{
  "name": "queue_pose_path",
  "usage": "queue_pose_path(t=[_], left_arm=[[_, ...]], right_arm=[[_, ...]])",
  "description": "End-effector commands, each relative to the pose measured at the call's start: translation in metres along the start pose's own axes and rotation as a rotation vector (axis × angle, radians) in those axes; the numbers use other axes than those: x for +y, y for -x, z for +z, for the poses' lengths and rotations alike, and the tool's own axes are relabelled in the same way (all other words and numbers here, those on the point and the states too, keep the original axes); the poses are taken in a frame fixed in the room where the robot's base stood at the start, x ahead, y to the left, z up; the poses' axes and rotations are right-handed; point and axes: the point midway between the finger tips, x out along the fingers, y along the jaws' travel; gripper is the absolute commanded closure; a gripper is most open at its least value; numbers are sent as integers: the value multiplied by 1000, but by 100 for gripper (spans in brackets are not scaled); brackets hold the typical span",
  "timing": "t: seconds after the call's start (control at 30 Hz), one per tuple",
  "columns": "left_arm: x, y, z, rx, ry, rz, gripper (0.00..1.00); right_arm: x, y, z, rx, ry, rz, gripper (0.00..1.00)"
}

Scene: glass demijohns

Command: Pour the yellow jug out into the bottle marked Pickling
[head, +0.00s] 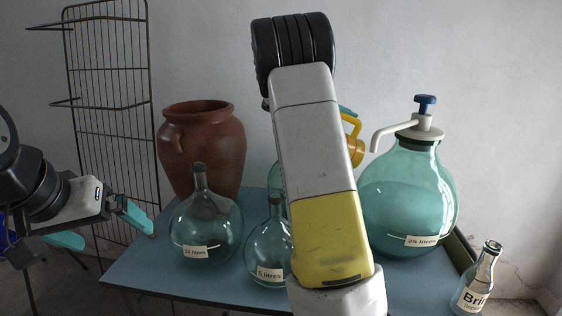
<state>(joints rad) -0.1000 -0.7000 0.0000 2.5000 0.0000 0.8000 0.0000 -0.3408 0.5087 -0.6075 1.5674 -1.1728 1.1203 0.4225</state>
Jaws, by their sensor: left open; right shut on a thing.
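The yellow jug (357,150) shows only in part behind my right forearm; its handle and a bit of its side are visible. My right gripper (346,111) is mostly hidden by my own arm, with a bit of teal finger showing at the jug; it is shut on the jug. The jug's mouth and tilt are hidden. No label reading Pickling is visible. A small clear bottle (480,276) at the right has a partly cut-off label starting "Bri". My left gripper (98,228) is open and empty at the left, off the table's edge.
On the blue table (150,272) stand green glass demijohns: one at left (205,225), a "5 litres" one (268,245), and a big "25 litres" one (408,190) with a pump. Another glass (275,176) is partly hidden. A clay urn (203,145) and wire rack (110,110) stand behind.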

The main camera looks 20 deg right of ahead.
Motion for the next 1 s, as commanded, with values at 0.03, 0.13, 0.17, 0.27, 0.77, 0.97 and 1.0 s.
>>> queue_pose_path(t=[0.03, 0.13, 0.17, 0.27, 0.77, 0.97, 1.0], left_arm=[[0, 0, 0, 0, 0, 0, 0], [0, 0, 0, 0, 0, 0, 0], [0, 0, 0, 0, 0, 0, 0], [0, 0, 0, 0, 0, 0, 0], [0, 0, 0, 0, 0, 0, 0], [0, 0, 0, 0, 0, 0, 0], [0, 0, 0, 0, 0, 0, 0]], right_arm=[[1, 0, 0, 0, 0, 3, 100], [1, 1, 0, 0, 1, 7, 100], [1, 1, 0, 0, 2, 9, 100], [1, 2, -1, 0, 3, 13, 100], [3, 5, -1, -1, 8, 34, 100], [3, 6, -2, -1, 10, 42, 100], [3, 7, -2, -1, 10, 44, 100]])
